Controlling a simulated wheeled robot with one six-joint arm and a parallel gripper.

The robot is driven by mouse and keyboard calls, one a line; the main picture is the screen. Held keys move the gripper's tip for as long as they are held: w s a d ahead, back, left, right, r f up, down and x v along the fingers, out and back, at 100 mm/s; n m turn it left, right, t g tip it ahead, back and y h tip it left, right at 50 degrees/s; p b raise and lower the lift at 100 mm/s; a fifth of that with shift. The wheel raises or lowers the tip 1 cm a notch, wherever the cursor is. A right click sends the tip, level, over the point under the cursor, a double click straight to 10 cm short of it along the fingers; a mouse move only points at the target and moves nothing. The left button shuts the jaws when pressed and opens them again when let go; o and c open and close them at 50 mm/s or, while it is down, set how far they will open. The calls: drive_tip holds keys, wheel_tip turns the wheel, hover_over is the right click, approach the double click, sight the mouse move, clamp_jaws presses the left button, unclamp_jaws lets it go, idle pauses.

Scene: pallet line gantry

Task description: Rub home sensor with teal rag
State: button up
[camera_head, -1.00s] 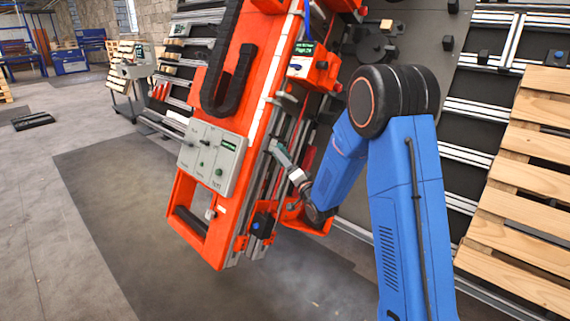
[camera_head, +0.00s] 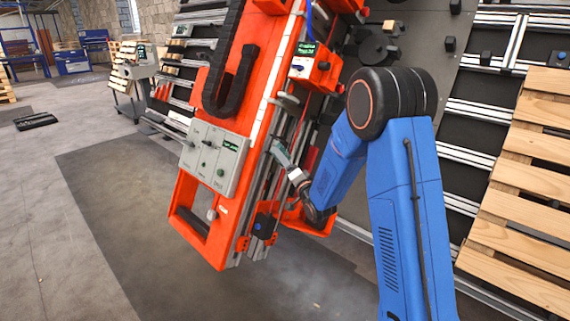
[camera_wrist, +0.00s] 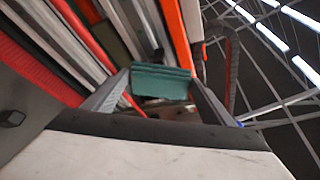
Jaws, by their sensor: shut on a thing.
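My gripper (camera_head: 282,154) reaches in from the right along the rails of the orange gantry beam (camera_head: 187,203). In the wrist view, my gripper (camera_wrist: 158,98) has its two grey fingers on either side of the folded teal rag (camera_wrist: 160,82), which it holds. The rag shows only as a small greenish bit at the fingertips in the head view. I cannot pick out the home sensor for certain. I cannot tell whether the rag touches anything.
A grey control panel (camera_head: 213,158) and a black cable chain (camera_head: 239,90) are on the beam's front face. An orange box with a green display (camera_head: 315,66) sits above my gripper. Wooden pallet slats (camera_head: 533,190) stand at right. The floor at left is open.

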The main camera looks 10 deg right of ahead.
sight(288, 157)
drive_tip(key=shift+w+a, duration=0.25)
drive_tip(key=shift+w, duration=0.1)
drive_tip(key=shift+d, duration=0.1)
drive_tip(key=shift+w+d, duration=0.55)
drive_tip(key=shift+d, duration=0.25)
drive_tip(key=shift+w+d, duration=0.5)
drive_tip(key=shift+d, duration=0.25)
drive_tip(key=shift+w, duration=0.15)
drive_tip(key=shift+a, duration=0.1)
drive_tip(key=shift+s+a, duration=0.55)
drive_tip(key=shift+a, duration=0.35)
drive_tip(key=shift+s+a, duration=0.5)
drive_tip(key=shift+a, duration=0.35)
drive_tip(key=shift+s+d, duration=0.95)
drive_tip(key=shift+s, duration=0.3)
drive_tip(key=shift+s+d, duration=0.9)
drive_tip(key=shift+s, duration=0.3)
